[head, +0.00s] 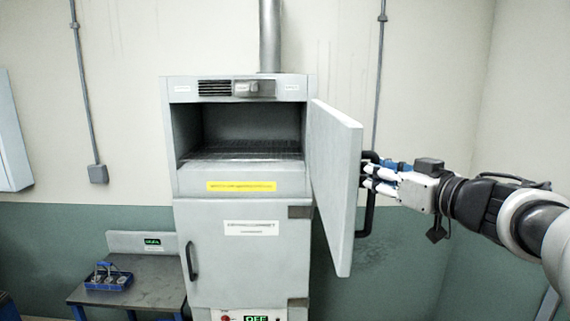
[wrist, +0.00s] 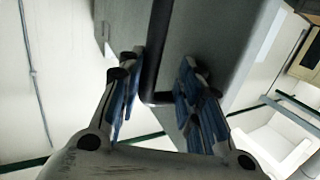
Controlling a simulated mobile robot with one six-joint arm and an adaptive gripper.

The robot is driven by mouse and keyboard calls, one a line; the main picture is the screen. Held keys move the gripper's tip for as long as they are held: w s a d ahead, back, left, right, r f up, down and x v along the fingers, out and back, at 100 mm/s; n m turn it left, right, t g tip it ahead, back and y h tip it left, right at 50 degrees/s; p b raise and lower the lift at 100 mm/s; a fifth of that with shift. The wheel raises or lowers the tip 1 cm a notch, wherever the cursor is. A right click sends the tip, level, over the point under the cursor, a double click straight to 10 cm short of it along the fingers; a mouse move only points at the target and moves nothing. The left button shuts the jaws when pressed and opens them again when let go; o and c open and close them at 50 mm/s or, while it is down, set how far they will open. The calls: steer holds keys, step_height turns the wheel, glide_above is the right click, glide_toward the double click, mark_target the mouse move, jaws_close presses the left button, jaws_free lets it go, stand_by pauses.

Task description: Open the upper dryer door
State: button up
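The upper dryer door (head: 335,190) stands swung wide open to the right of the dryer (head: 188,130), and the upper chamber with its wire rack (head: 240,150) shows. The door's black handle (head: 368,222) is on its right-hand part. My gripper (head: 371,178) is at the handle from the right. In the wrist view, the blue-padded fingers of my gripper (wrist: 162,95) are spread apart on either side of the handle (wrist: 157,60). A gap shows between the handle and the right finger; contact on the left is unclear. The door (wrist: 215,40) fills the upper middle there.
The closed lower door (head: 245,265) has its own dark handle on its left. A low table (head: 150,290) with a blue carrier (head: 108,279) stands at the lower left. A grey pipe runs down the wall behind the open door.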

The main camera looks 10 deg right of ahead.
steer(key=s+d, duration=0.7)
steer(key=d, duration=0.5)
stand_by(1.0)
steer(key=shift+a, duration=0.1)
stand_by(0.4)
